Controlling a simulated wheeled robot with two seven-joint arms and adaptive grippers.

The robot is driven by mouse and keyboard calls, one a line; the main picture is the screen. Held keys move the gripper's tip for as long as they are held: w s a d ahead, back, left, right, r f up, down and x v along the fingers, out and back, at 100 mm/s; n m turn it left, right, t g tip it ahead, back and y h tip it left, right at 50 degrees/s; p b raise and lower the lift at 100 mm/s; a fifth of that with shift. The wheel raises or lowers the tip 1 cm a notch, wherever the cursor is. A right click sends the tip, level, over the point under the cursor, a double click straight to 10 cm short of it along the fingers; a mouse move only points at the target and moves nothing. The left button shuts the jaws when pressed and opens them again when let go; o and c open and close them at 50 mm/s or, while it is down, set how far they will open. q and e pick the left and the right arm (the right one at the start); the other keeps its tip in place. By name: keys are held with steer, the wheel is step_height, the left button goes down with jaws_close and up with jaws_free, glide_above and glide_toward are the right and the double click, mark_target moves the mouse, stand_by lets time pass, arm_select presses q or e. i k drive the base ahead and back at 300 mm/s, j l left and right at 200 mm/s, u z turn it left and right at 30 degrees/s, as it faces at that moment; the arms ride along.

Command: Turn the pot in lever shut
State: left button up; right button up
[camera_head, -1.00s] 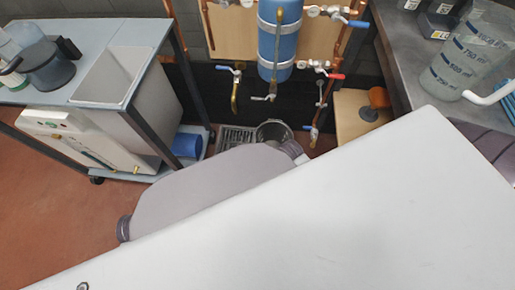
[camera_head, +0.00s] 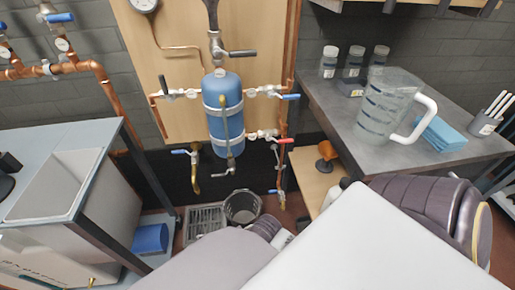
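The blue pot (camera_head: 224,118) is strapped upright to the wooden board in the middle of the head view. Copper pipes with several levers surround it. A blue lever (camera_head: 290,97) and a red lever (camera_head: 285,141) are to its right, another blue lever (camera_head: 180,152) is at its lower left, and a black lever (camera_head: 242,53) is above it. No label shows which one is the pot in lever. Grey-purple links of my arms show at the bottom and right, apart from the levers in the picture. Neither gripper is in view.
A bucket (camera_head: 242,206) and a grate stand below the pot. A grey counter (camera_head: 440,165) at right holds a clear jug (camera_head: 386,105), bottles and blue cloths. A sink cart (camera_head: 100,130) stands at left. A gauge (camera_head: 144,5) is at the top.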

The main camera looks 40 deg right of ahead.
mark_target(269, 138)
steer(key=z, duration=1.55)
steer(key=k+u, duration=0.35)
steer(key=i, duration=0.05)
